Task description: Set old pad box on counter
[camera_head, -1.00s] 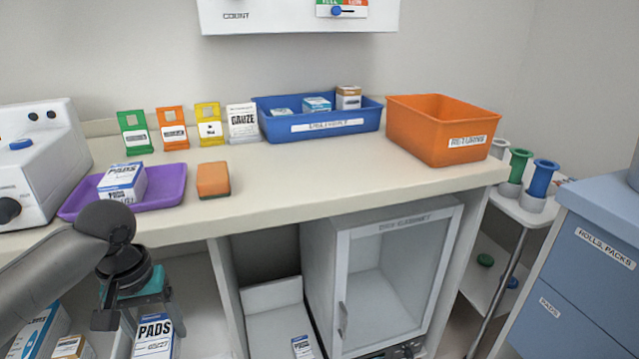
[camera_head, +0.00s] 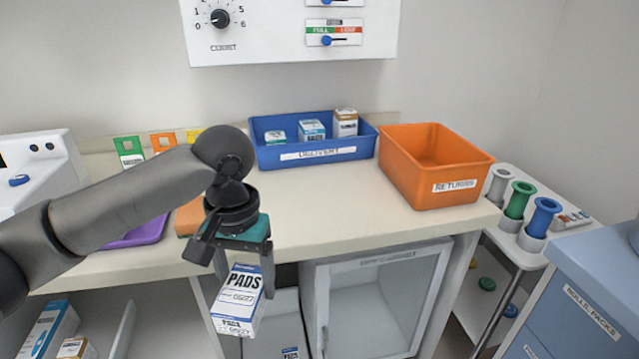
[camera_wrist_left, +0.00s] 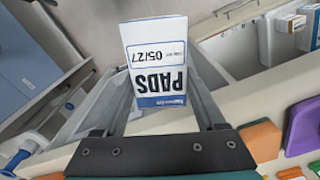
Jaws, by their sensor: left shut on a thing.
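My left gripper (camera_head: 243,275) is shut on a white and blue pad box (camera_head: 239,300) marked PADS. The box hangs tilted in front of the counter's front edge, with its lower part below the counter top. In the left wrist view the pad box (camera_wrist_left: 158,62) sits between the two fingers (camera_wrist_left: 165,95), its print upside down and reading 05/27. The counter (camera_head: 320,200) has a bare stretch of top to the right of the gripper. The right gripper is not in view.
A blue delivery bin (camera_head: 318,153) with several boxes and an orange returns bin (camera_head: 440,165) stand on the counter. My arm partly hides a purple tray (camera_head: 135,235) and an orange sponge (camera_head: 188,217). A glass-fronted cabinet (camera_head: 375,300) is below.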

